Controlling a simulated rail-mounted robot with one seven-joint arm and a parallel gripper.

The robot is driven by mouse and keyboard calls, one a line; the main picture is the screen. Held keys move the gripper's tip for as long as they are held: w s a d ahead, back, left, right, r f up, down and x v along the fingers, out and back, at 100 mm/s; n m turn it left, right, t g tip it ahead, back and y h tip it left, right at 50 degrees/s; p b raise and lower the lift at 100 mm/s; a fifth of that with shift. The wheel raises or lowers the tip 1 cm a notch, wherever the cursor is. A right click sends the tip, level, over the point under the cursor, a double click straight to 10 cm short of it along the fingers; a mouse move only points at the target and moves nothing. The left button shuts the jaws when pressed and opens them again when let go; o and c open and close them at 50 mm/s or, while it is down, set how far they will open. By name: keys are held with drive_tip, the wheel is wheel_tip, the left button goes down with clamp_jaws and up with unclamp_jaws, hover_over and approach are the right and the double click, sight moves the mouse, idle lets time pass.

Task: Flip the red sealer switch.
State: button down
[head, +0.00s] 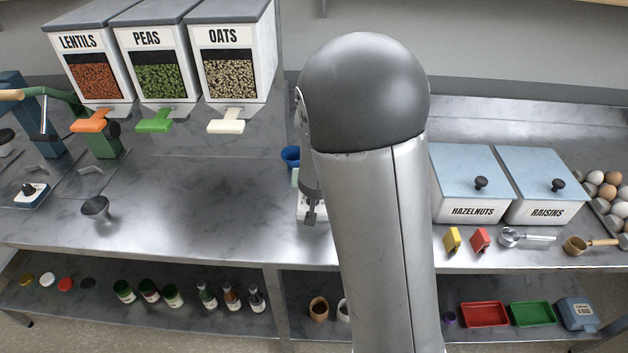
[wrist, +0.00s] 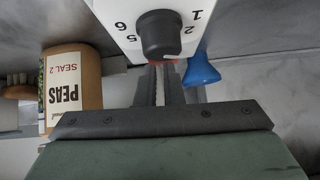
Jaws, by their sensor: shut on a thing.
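In the wrist view, a white sealer box (wrist: 120,22) with a black knob (wrist: 160,35) and upside-down numbers stands at the top. A small piece of the red switch (wrist: 181,64) shows just below the knob, at my fingertips. My gripper (wrist: 162,72) is shut on it. The fingers hide most of the switch, so its position cannot be told. In the head view my arm covers most of this place. Only part of a white device (head: 308,208) shows left of the arm, and the red switch is hidden there.
In the wrist view, a brown pouch labelled PEAS SEAL 2 (wrist: 82,90) stands close on the left and a blue object (wrist: 201,70) close on the right. Hazelnut (head: 468,200) and raisin bins (head: 545,200) stand right of my arm. The counter left of it is largely clear.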

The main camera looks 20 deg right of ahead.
drive_tip(key=r+p, duration=0.4)
drive_tip(key=r, duration=0.1)
drive_tip(key=shift+s+r, duration=0.1)
drive_tip(key=shift+s, duration=0.25)
drive_tip(key=p+v, duration=0.4)
drive_tip(key=v, duration=0.4)
drive_tip(key=shift+s, duration=0.45)
drive_tip(key=shift+a, duration=0.1)
